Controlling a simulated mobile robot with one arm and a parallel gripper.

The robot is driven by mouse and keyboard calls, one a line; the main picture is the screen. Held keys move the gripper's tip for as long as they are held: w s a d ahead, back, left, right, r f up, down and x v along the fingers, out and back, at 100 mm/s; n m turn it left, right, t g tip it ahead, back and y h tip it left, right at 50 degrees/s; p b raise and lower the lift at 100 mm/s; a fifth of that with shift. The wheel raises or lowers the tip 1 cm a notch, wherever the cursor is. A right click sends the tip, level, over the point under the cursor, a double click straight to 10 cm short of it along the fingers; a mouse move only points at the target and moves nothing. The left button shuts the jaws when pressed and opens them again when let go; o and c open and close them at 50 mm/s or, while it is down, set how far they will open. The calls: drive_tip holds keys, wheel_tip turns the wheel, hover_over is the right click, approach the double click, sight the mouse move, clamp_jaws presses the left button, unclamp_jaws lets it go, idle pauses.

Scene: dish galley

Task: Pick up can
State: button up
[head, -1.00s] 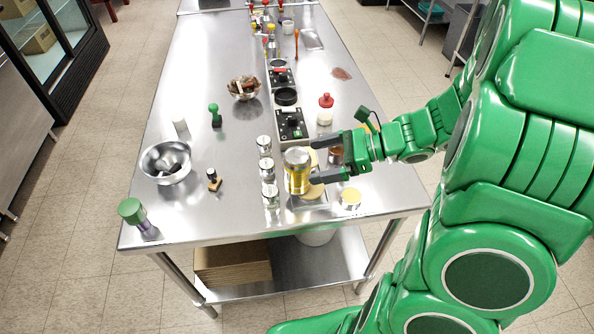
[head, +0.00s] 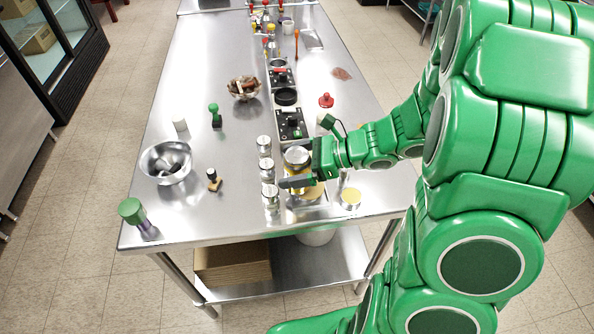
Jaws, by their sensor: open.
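The can (head: 297,157) has a silver top and a yellow body and stands upright near the front of the steel table. My green gripper (head: 289,166) is at the can, reaching in from the right. Its near dark finger (head: 297,181) crosses in front of the can and hides most of the yellow body. The far finger is mostly hidden behind the can. The jaws are open around the can; whether a finger touches it cannot be told.
Several silver-lidded jars (head: 270,192) stand close on the left of the can. A yellow-topped round tin (head: 350,197) is at its right. A steel bowl (head: 167,162) and a stamp (head: 214,180) are farther left.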

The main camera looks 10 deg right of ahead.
drive_tip(key=shift+w+a+f, duration=0.1)
drive_tip(key=shift+a+f, duration=0.05)
drive_tip(key=shift+a, duration=0.2)
drive_tip(key=shift+c, duration=0.3)
drive_tip(key=c, duration=1.4)
wheel_tip(320, 180, up, 9)
drive_tip(key=shift+r, duration=0.1)
drive_tip(key=shift+d+r, duration=0.1)
drive_tip(key=shift+r, duration=0.3)
drive_tip(key=s+d+r, duration=0.1)
drive_tip(key=s, duration=0.3)
drive_tip(key=s+d+r, duration=0.1)
drive_tip(key=s+d, duration=0.1)
drive_tip(key=s, duration=0.3)
drive_tip(key=s+d+r, duration=0.1)
drive_tip(key=s, duration=0.3)
drive_tip(key=shift+s+d+r, duration=0.1)
drive_tip(key=shift+s+d, duration=0.05)
drive_tip(key=shift+s, duration=0.15)
